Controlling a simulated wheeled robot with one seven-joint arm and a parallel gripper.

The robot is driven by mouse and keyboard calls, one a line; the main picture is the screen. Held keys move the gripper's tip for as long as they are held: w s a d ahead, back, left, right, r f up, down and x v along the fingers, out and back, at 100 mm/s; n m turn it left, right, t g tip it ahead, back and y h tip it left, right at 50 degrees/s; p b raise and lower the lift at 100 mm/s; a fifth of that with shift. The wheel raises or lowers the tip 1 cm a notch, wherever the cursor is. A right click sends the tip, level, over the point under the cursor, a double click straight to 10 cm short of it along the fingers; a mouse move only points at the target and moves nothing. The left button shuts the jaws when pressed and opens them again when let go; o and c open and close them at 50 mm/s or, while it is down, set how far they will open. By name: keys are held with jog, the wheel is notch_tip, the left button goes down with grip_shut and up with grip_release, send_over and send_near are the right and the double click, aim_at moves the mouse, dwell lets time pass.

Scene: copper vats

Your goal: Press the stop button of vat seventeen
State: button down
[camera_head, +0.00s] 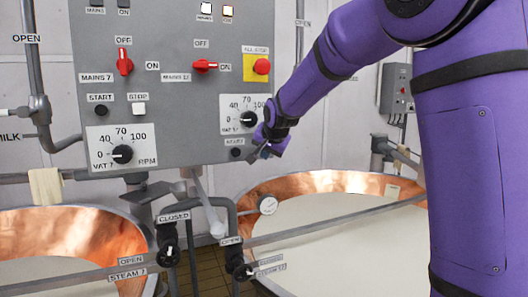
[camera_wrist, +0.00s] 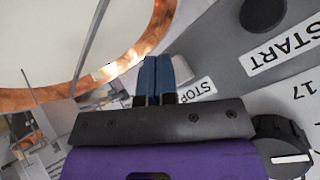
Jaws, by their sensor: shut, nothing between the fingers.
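The grey control panel (camera_head: 180,30) carries two sets of controls. The right set has a speed dial (camera_head: 248,118) and a black start button (camera_head: 236,153) below it. In the wrist view, the black start button (camera_wrist: 262,14) and its START label (camera_wrist: 283,46) show at the upper right, beside a label ending in 17 (camera_wrist: 300,89). A STOP label (camera_wrist: 194,89) sits just right of my fingers, partly covered. My gripper's blue fingers (camera_wrist: 157,60) are shut and empty, close to the panel; contact cannot be told.
Vat 7's white stop button (camera_head: 139,108) and start button (camera_head: 101,110) are on the left. A red all-stop button (camera_head: 262,66) sits above the right dial. Pipes and valve handles (camera_head: 167,256) stand below, between two copper vats (camera_head: 70,230) (camera_head: 330,184).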

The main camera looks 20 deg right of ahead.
jog(key=shift+w, duration=0.45)
dwell(0.5)
jog(key=shift+s, duration=0.9)
jog(key=shift+s, duration=2.5)
